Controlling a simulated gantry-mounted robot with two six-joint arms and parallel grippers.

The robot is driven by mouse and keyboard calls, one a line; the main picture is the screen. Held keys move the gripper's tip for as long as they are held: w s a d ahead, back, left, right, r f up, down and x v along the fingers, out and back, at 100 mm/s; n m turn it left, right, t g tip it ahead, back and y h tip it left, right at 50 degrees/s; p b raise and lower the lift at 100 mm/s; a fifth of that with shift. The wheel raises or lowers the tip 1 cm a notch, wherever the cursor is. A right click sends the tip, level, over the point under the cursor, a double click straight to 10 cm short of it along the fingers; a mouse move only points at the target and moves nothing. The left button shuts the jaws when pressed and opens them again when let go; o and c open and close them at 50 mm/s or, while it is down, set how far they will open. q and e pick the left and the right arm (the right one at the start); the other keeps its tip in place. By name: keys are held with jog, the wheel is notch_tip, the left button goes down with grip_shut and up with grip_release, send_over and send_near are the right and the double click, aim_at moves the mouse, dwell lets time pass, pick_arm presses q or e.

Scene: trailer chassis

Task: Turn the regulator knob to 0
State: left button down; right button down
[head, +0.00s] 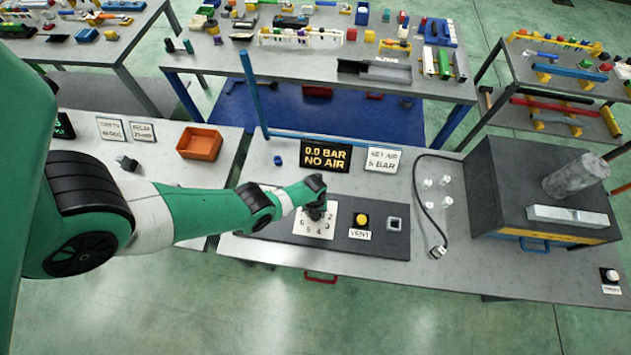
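The regulator's white dial plate (303,226) lies on a dark panel at the front of the middle bench. The digits 2, 3, 4, 5 and 6 show around its edge. My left gripper (316,212) points down over the middle of the plate and covers the knob, so the knob's pointer is hidden. I cannot tell whether its fingers are closed on the knob. A black display (325,154) behind the dial reads "0.0 BAR NO AIR" in yellow. My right gripper is out of view.
A yellow button (361,220) with a "VENT" label (359,235) sits right of the dial. A sign (383,159) reads "SET AIR 5 BAR". A black cable (419,195) and a large dark box (520,180) stand further right. An orange tray (199,142) is at left.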

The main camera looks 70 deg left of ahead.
pick_arm(q)
jog(key=n, duration=0.6)
jog(key=shift+n, duration=0.4)
jog(key=n, duration=0.3)
jog(key=shift+n, duration=0.3)
jog(key=n, duration=0.3)
jog(key=shift+w+n, duration=0.1)
jog(key=shift+n, duration=0.2)
jog(key=n, duration=0.3)
jog(key=shift+n+y, duration=0.3)
jog(key=n, duration=0.3)
jog(key=shift+n, duration=0.3)
jog(key=n, duration=0.7)
jog(key=shift+g, duration=0.3)
jog(key=n, duration=0.6)
jog(key=shift+a+n, duration=0.1)
jog(key=shift+n, duration=0.2)
jog(key=n, duration=1.3)
jog(key=shift+n, duration=0.4)
jog(key=n, duration=0.6)
jog(key=shift+n+h, duration=0.3)
jog(key=shift+h, duration=0.1)
